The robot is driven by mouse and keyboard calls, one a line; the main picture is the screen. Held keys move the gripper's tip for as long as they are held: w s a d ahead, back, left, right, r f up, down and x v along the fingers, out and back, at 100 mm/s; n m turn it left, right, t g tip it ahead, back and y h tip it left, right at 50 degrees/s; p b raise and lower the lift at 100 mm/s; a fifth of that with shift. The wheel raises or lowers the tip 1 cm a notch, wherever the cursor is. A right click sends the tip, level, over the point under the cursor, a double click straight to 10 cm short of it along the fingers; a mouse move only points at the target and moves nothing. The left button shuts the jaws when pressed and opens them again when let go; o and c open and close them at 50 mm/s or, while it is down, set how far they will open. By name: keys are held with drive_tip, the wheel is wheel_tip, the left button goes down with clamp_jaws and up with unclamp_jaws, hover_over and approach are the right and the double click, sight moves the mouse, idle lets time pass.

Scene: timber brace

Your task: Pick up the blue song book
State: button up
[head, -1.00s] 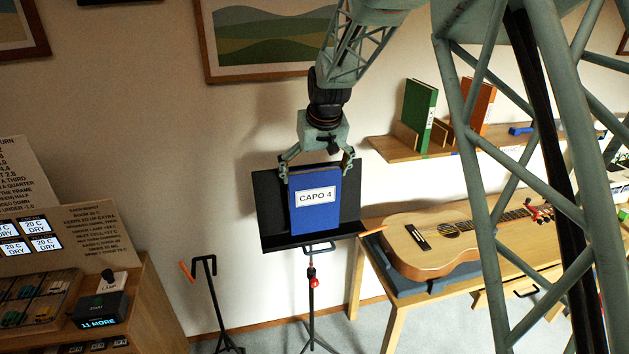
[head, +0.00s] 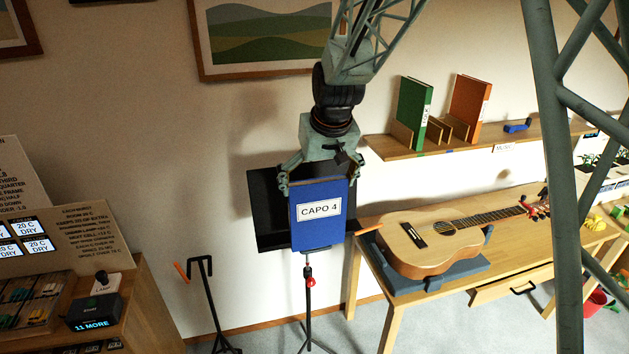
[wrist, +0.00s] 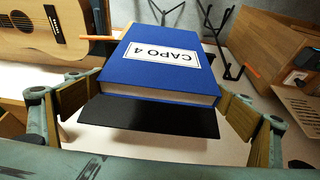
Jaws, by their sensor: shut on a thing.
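The blue song book (head: 319,231) has a white label reading "CAPO 4". It is in front of the black music stand (head: 264,209), covering much of its plate. My gripper (head: 318,181) is at the book's top edge, with a finger at each side. In the wrist view, the blue book (wrist: 125,72) lies between the two wood-padded fingers of my gripper (wrist: 155,112), with the black stand plate (wrist: 150,117) beside it. The exact finger contact is hard to see. The book's lower edge now hangs over the stand's ledge, which is hidden.
A guitar (head: 420,245) rests on a blue support on the wooden table at right. A shelf (head: 400,150) above holds a green book (head: 412,105) and an orange book (head: 468,103). A small black stand (head: 207,300) is at lower left, beside a cabinet with signs.

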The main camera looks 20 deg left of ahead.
drive_tip(key=shift+s+d+r, duration=0.1)
drive_tip(key=shift+s+d, duration=0.4)
drive_tip(key=shift+s, duration=0.3)
drive_tip(key=shift+s+d+r, duration=0.1)
drive_tip(key=shift+s+d, duration=0.35)
drive_tip(key=shift+s, duration=0.3)
drive_tip(key=shift+s+d+r, duration=0.1)
drive_tip(key=shift+s+d, duration=0.4)
drive_tip(key=shift+s, duration=0.3)
